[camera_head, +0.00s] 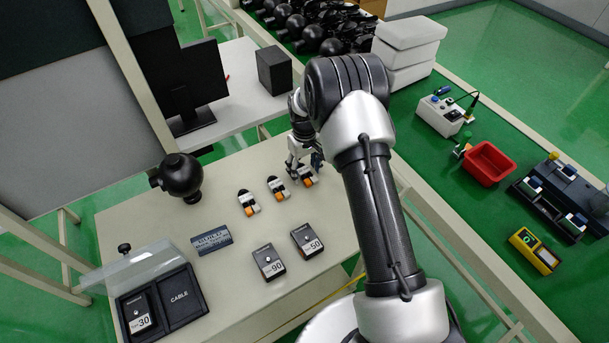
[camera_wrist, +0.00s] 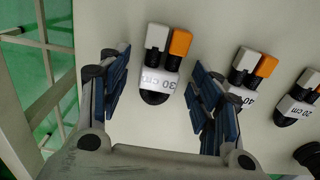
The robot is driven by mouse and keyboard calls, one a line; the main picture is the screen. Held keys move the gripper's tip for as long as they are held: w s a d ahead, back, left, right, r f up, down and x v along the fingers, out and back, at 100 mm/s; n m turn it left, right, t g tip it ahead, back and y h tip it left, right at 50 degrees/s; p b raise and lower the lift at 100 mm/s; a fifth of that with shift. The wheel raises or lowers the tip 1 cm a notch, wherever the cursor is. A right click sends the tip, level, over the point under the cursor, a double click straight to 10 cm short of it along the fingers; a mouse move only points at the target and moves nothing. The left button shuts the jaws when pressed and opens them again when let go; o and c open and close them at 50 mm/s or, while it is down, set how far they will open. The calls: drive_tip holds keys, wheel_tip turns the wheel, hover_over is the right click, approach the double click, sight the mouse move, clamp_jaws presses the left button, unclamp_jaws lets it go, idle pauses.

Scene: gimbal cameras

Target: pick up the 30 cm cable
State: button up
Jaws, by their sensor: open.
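The 30 cm cable (camera_wrist: 158,75) lies on the table between my open fingers in the wrist view. It has a white label, a dark rounded end, and one white and one orange plug. My gripper (camera_wrist: 156,85) is open, with blue-padded fingers on either side and gaps to the cable. In the head view my gripper (camera_head: 304,163) is low over the rightmost cable (camera_head: 306,176), partly covering it.
A red bin (camera_head: 487,163) stands on the green bench.

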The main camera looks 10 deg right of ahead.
drive_tip(key=shift+c, duration=0.4)
drive_tip(key=c, duration=1.1)
